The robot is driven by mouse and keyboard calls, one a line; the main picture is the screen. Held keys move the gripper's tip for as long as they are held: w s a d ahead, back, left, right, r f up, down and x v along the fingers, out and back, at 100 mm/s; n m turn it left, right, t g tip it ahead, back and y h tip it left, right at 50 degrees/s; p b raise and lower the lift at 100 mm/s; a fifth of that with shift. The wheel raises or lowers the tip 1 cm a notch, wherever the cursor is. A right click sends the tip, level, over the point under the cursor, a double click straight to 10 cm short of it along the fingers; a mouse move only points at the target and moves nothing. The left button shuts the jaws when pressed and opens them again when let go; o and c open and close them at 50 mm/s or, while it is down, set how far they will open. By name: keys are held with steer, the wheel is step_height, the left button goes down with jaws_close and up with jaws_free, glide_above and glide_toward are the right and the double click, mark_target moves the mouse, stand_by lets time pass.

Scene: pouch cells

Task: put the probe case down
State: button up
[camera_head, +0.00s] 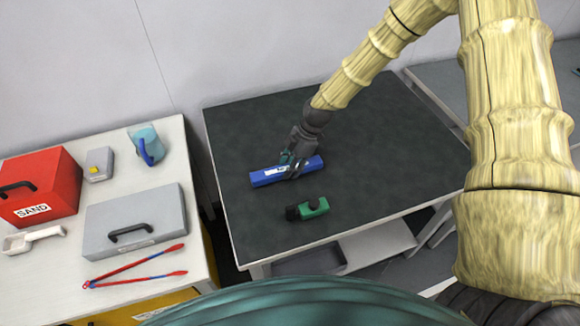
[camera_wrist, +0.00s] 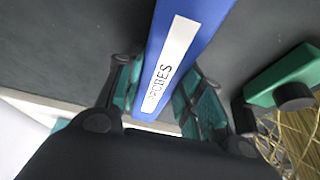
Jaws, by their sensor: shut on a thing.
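The probe case (camera_head: 264,177) is a long blue box with a white label, over the dark-topped table (camera_head: 370,150). In the wrist view the probe case (camera_wrist: 200,22) runs between my fingers, and its label reads "PROBES". My gripper (camera_head: 292,163) is shut on the case near its middle, from above. In the wrist view my gripper (camera_wrist: 157,95) has a teal-padded finger on each side of the case. The case looks level and close to the table top, but I cannot tell whether it touches. Its underside is hidden.
A green and black device (camera_head: 312,208) lies on the dark table just in front of the case. The dark table's back and right are clear.

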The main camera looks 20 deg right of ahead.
steer(key=shift+f, duration=0.6)
steer(key=shift+f, duration=0.15)
steer(key=o, duration=1.1)
steer(key=shift+r, duration=0.25)
steer(key=shift+d+r, duration=0.2)
steer(key=shift+r, duration=0.25)
steer(key=b+v, duration=0.4)
steer(key=v, duration=0.6)
steer(key=shift+r, duration=0.4)
steer(key=shift+d, duration=0.15)
